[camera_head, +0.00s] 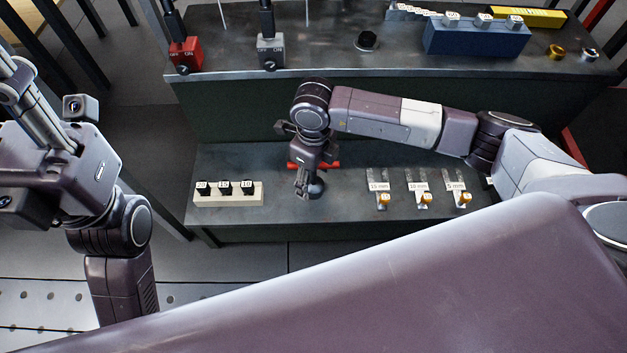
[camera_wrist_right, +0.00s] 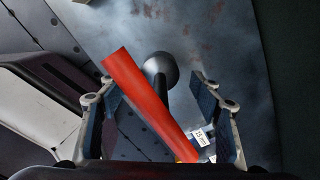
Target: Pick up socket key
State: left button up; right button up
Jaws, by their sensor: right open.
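The socket key (camera_wrist_right: 150,105) shows a long red handle in the right wrist view, lying slantwise between the fingers. A dark shaft with a round grey end (camera_wrist_right: 160,68) is beside and partly behind the handle. In the head view, part of the red handle (camera_head: 331,165) shows behind my right gripper (camera_head: 303,180) over the lower bench. My right gripper (camera_wrist_right: 158,105) is open, with one finger on each side of the handle and visible gaps. My left gripper (camera_head: 50,160) is at the left, away from the benches; its fingers are not clear.
A pale block with black sockets (camera_head: 228,200) sits left on the lower bench (camera_head: 260,220). Labelled holders with yellow pieces (camera_head: 418,190) are at right. The upper bench (camera_head: 320,55) carries red (camera_head: 185,53) and grey (camera_head: 270,50) switch boxes and a blue block (camera_head: 475,40).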

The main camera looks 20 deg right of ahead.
jog(key=shift+f, duration=0.4)
jog(key=c, duration=1.5)
grip_shut()
jog(key=shift+r, duration=0.2)
